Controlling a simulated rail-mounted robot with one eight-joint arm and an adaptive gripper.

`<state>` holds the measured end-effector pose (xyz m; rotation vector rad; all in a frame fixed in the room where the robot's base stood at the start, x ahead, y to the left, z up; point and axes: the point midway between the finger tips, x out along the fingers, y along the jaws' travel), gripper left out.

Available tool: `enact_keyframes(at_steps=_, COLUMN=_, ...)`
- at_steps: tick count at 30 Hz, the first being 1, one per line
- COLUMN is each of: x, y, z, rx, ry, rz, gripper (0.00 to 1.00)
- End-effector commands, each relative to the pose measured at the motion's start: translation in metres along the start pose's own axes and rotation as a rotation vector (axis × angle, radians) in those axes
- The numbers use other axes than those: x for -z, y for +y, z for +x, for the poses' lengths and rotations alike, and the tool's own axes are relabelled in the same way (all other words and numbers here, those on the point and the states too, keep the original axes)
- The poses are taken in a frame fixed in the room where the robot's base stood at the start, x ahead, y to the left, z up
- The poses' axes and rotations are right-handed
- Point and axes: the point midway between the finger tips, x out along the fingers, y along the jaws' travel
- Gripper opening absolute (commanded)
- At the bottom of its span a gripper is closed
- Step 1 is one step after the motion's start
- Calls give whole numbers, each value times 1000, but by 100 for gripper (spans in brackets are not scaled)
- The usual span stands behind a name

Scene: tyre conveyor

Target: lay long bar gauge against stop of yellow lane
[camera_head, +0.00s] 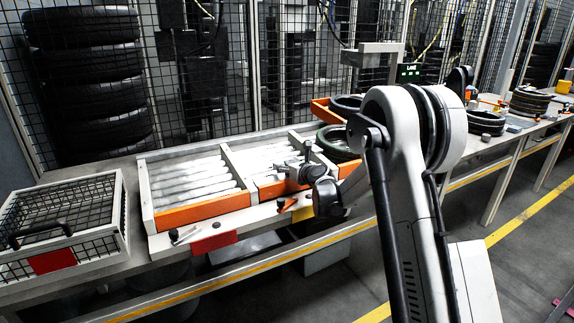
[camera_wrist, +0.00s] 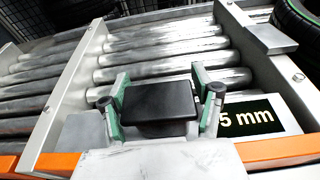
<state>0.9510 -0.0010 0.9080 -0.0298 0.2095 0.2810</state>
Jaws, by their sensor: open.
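My gripper (camera_head: 312,172) is over the front of the second roller lane, the one with a yellow tag (camera_head: 303,214) on its front edge. In the wrist view its green-padded fingers (camera_wrist: 160,95) stand apart, with a black block between them that I cannot identify for certain. The lane's orange stop (camera_head: 268,190) is partly hidden by my gripper; it also shows in the wrist view (camera_wrist: 285,150). A black plate reading "5 mm" (camera_wrist: 262,115) lies beside the right finger, partly hidden. I cannot tell whether it belongs to the long bar gauge.
The left roller lane (camera_head: 200,175) has an orange stop and a red tag (camera_head: 214,243). A small pale piece (camera_head: 184,236) and a small orange piece (camera_head: 287,204) lie on the front ledge. A wire basket (camera_head: 65,220) stands left. Tyres (camera_head: 338,142) lie right of the lanes.

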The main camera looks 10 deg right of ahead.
Motion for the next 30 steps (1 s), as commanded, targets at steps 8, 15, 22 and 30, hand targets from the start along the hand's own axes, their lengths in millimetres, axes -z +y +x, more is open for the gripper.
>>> enact_keyframes(at_steps=8, x=-1, y=0, z=-38, rx=1, ry=0, rz=1, gripper=61)
enact_keyframes(at_steps=15, x=0, y=-1, z=-86, rx=2, ry=0, rz=1, gripper=61)
enact_keyframes(at_steps=22, x=0, y=0, z=-113, rx=1, ry=0, rz=1, gripper=61)
enact_keyframes(at_steps=30, x=0, y=0, z=-119, rx=0, ry=0, rz=1, gripper=61)
